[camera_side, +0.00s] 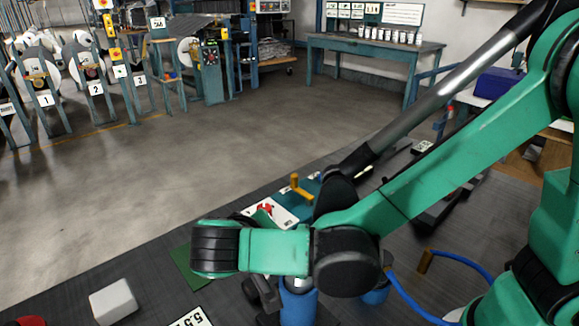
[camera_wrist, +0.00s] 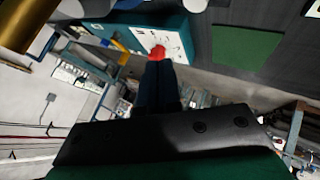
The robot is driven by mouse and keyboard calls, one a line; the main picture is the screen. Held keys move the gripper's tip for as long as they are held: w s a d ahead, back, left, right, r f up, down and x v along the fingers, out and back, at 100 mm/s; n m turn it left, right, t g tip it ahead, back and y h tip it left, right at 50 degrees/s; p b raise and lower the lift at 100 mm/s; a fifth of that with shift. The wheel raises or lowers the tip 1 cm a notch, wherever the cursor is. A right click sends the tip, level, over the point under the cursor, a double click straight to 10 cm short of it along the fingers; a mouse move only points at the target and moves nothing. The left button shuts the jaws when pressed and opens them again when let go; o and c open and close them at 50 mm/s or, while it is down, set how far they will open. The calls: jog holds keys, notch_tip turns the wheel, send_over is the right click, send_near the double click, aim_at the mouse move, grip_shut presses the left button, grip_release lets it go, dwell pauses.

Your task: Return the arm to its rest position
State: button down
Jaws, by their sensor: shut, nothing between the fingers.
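My gripper (camera_wrist: 158,72) shows in the wrist view as two dark fingers, shut together with nothing between them. Beyond the fingertips, a small red thing (camera_wrist: 157,52) lies in line with them, over a white panel on a teal box (camera_wrist: 185,28). I cannot tell how far apart the fingertips and the red thing are. In the side view my green arm stretches from the right over the dark bench (camera_side: 75,290), bent at the wrist. The fingers are not clearly visible there, being mostly hidden behind the wrist.
Near my wrist in the side view are a red item (camera_side: 265,209) on a white panel, a yellow handle (camera_side: 300,188) and a blue cylinder (camera_side: 298,304). A white block (camera_side: 113,302) sits at the bench's front left. Open floor (camera_side: 200,130) lies beyond the bench.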

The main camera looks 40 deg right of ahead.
jog(key=shift+d+r, duration=0.15)
jog(key=shift+d, duration=0.25)
jog(key=s+d+r+y, duration=0.2)
jog(key=d+y, duration=0.1)
jog(key=d, duration=0.3)
jog(key=s+d+r+t+y, duration=0.1)
jog(key=s+d+y, duration=0.1)
jog(key=d, duration=0.4)
jog(key=shift+d+r+n+y, duration=0.3)
jog(key=shift+d+r+y, duration=0.05)
jog(key=shift+y, duration=0.55)
